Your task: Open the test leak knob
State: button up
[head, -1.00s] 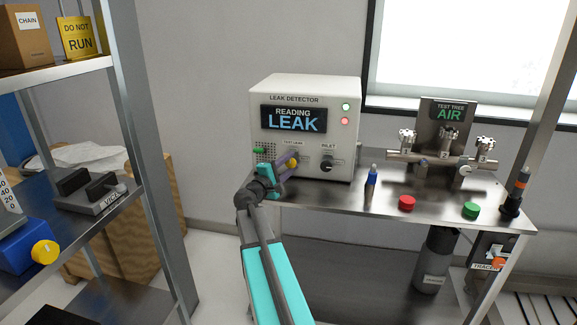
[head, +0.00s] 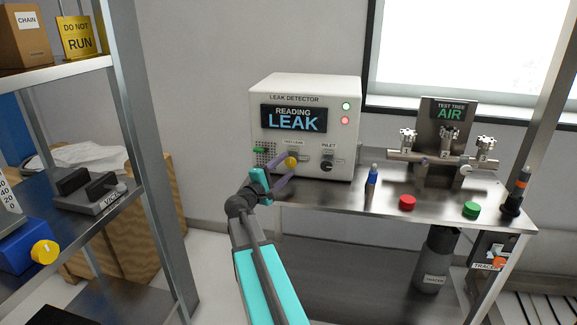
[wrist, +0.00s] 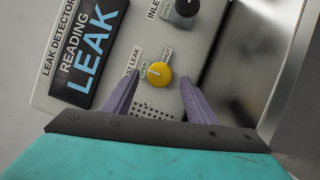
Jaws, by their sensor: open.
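The test leak knob (head: 291,162) is a yellow round knob low on the front of the white leak detector (head: 305,95). In the wrist view the knob (wrist: 159,74) has a white pointer line and small labels on both sides, one reading OPEN. My gripper (head: 284,160) is open in front of the panel. In the wrist view its two purple fingers (wrist: 158,90) stand apart, one on each side of the knob, without visible contact. The detector's screen reads LEAK.
A black INLET knob (head: 328,164) sits right of the yellow knob, and a green button (head: 259,150) left of it. A blue bottle-like tool (head: 371,188), a red cap (head: 407,202) and a green cap (head: 470,209) stand on the steel bench (head: 430,226). The valve tree (head: 440,155) is further right.

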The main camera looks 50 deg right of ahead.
jog(key=s+a, duration=0.2)
jog(key=a, duration=0.7)
jog(key=shift+a+f, duration=0.25)
jog(key=shift+f, duration=0.15)
